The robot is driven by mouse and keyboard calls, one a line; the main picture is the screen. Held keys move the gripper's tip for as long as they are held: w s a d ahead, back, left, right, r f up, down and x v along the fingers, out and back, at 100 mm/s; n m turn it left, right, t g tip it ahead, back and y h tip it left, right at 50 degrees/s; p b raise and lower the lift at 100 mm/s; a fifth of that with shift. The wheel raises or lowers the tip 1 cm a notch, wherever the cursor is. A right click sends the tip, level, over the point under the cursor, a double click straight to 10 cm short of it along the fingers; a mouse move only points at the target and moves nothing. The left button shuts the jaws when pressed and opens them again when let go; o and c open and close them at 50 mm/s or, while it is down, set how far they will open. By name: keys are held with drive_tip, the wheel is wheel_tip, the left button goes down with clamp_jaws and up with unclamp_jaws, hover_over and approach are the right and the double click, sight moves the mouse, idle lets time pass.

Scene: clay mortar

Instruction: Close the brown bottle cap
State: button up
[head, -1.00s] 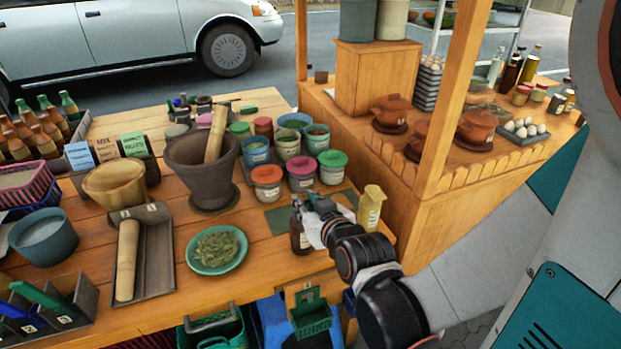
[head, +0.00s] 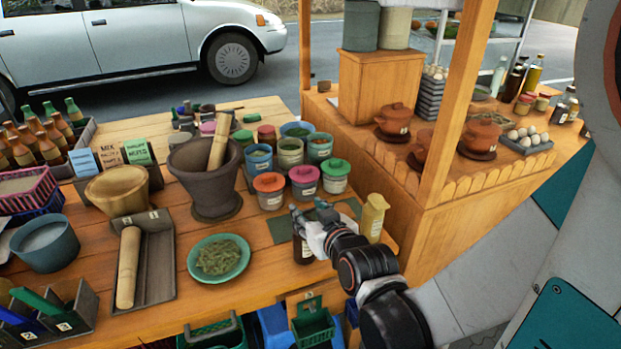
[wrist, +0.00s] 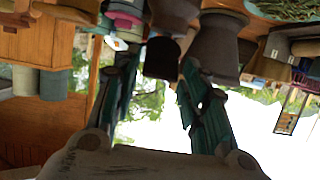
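The dark brown bottle (head: 303,250) stands upright near the table's front right edge, just left of my gripper in the head view. Its top is hidden behind my fingers, so I cannot tell how the cap sits. My gripper (head: 310,212) is at the height of the bottle's top, pointing away to the left. In the wrist view, which looks upside down, the two fingers of my gripper (wrist: 158,88) are spread apart with nothing clasped between them. A dark, rounded piece below a brown body, perhaps the bottle's top, shows near the gap between the fingertips.
A yellow bottle (head: 373,217) stands close right of my gripper. Lidded jars (head: 304,182) stand behind it, and a stone mortar (head: 212,190) with a pestle farther left. A green plate (head: 200,270) of leaves lies left of the bottle. A wooden post (head: 455,110) rises on the right.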

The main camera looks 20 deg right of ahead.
drive_tip(key=shift+s+r, duration=0.1)
drive_tip(key=shift+r, duration=0.05)
wheel_tip(320, 180, up, 10)
drive_tip(key=shift+f, duration=0.2)
idle(0.6)
